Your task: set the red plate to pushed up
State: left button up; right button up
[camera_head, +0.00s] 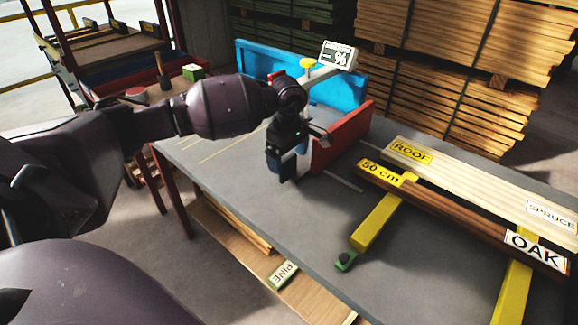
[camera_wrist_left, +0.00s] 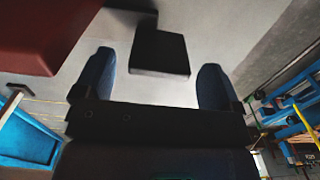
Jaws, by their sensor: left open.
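The red plate (camera_head: 345,134) stands on edge across the grey table, in front of the blue machine body. Its left part is hidden behind my gripper. My left gripper (camera_head: 284,166) is open and points down beside the plate's left end, low over the table. In the left wrist view, the two blue-grey fingers (camera_wrist_left: 155,82) stand apart, with a dark block (camera_wrist_left: 160,53) showing between them. A dark red surface (camera_wrist_left: 62,30), probably the plate, fills that view's upper left corner. I cannot tell whether the gripper touches the plate or the block.
The blue machine (camera_head: 348,88) with a display (camera_head: 337,55) and yellow knob (camera_head: 307,62) stands behind. Spruce (camera_head: 480,190) and oak (camera_head: 465,216) boards lie to the right across yellow bars (camera_head: 376,222). The grey table (camera_head: 290,235) is clear in front.

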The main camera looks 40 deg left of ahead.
pick_arm(q)
jog(key=shift+f, duration=1.65)
jog(key=shift+c, duration=0.3)
